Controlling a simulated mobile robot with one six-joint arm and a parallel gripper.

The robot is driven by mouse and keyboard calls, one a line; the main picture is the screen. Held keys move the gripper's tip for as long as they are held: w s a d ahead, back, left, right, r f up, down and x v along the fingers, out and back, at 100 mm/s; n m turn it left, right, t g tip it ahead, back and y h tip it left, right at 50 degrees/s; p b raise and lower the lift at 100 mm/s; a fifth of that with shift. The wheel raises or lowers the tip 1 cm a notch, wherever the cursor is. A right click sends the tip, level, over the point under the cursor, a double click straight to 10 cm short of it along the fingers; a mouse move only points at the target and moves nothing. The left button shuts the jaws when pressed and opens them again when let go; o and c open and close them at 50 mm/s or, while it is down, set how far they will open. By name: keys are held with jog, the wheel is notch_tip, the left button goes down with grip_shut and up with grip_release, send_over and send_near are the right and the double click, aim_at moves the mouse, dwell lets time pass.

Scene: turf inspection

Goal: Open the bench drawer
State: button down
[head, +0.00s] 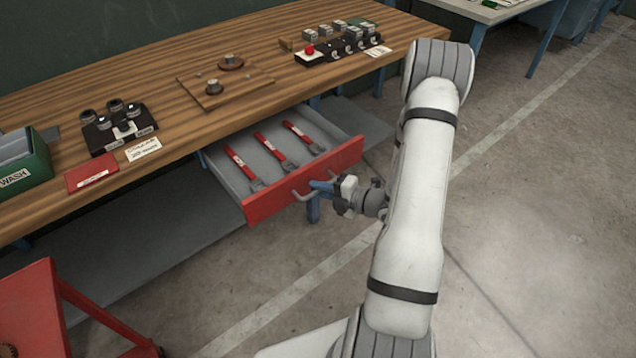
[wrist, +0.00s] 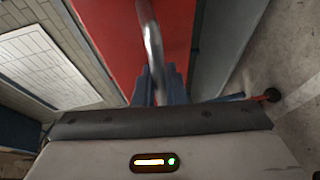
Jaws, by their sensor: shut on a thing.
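The bench drawer (head: 306,184) has a red front and a grey inside, and it stands pulled out from under the wooden bench top (head: 190,85). Several red-handled wrenches lie in it. My gripper (head: 318,188) is at the drawer's front, its blue fingers shut on the metal bar handle (head: 300,194). In the wrist view the handle (wrist: 150,40) runs down between the fingers (wrist: 158,84), with the red drawer front (wrist: 112,35) behind it. The fingers hide part of the handle.
On the bench are a green bin (head: 22,165), a black holder (head: 118,128), a wooden board (head: 225,82) and a black fixture with a red knob (head: 310,50). A red cart (head: 32,310) stands at lower left. The concrete floor (head: 530,220) on the right is clear.

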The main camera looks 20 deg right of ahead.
jog(key=shift+s+a, duration=0.1)
jog(key=shift+a, duration=0.05)
jog(key=c, duration=1.5)
grip_release()
jog(key=v, duration=0.7)
jog(key=shift+s+d, duration=0.25)
jog(key=shift+d, duration=0.1)
